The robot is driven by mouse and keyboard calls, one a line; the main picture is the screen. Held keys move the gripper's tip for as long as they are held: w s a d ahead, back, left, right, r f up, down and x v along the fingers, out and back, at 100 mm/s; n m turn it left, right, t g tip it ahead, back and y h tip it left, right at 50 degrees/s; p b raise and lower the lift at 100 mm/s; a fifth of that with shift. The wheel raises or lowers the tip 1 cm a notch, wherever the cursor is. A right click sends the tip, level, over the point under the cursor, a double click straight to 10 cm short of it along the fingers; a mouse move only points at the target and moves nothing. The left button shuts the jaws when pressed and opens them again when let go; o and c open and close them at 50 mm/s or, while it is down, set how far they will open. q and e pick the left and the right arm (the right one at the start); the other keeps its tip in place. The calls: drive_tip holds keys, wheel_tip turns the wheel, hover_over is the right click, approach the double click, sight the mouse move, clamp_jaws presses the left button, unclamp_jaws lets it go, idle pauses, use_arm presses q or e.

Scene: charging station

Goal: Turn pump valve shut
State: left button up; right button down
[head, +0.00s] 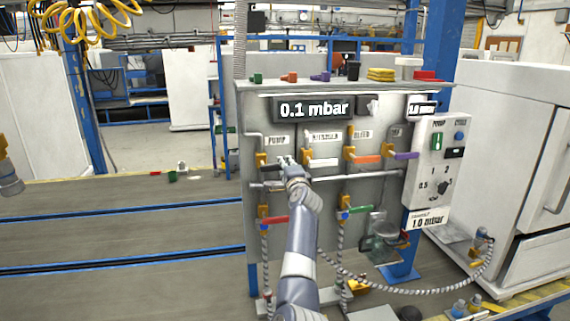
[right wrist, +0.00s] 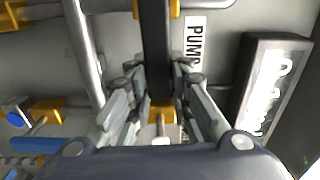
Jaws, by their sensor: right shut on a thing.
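The pump valve's dark handle (right wrist: 156,45) runs between the fingers of my right gripper (right wrist: 155,75) in the right wrist view, with the PUMP label (right wrist: 195,40) beside it. In the head view my right gripper (head: 287,162) is at the upper left of the grey panel, just below the PUMP label (head: 277,141). It is shut on the handle and hides much of it. The valve's yellow body (head: 261,160) shows just left of the gripper. The handle looks roughly horizontal in the head view. My left gripper is out of sight; only part of the left arm shows at the left edge.
To the right on the panel are valves with white (head: 323,162), orange (head: 367,158) and purple (head: 405,155) handles. Below are red (head: 273,219) and green-blue (head: 358,210) handles. A display (head: 314,109) reads 0.1 mbar. A control box (head: 436,165) hangs at the right.

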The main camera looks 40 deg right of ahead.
drive_tip(key=shift+f+m, duration=0.15)
drive_tip(key=shift+m, duration=0.15)
drive_tip(key=c, duration=1.4)
unclamp_jaws()
drive_tip(key=shift+f, duration=0.1)
drive_tip(key=shift+c, duration=0.2)
drive_tip(key=v, duration=1.2)
drive_tip(key=shift+d, duration=0.1)
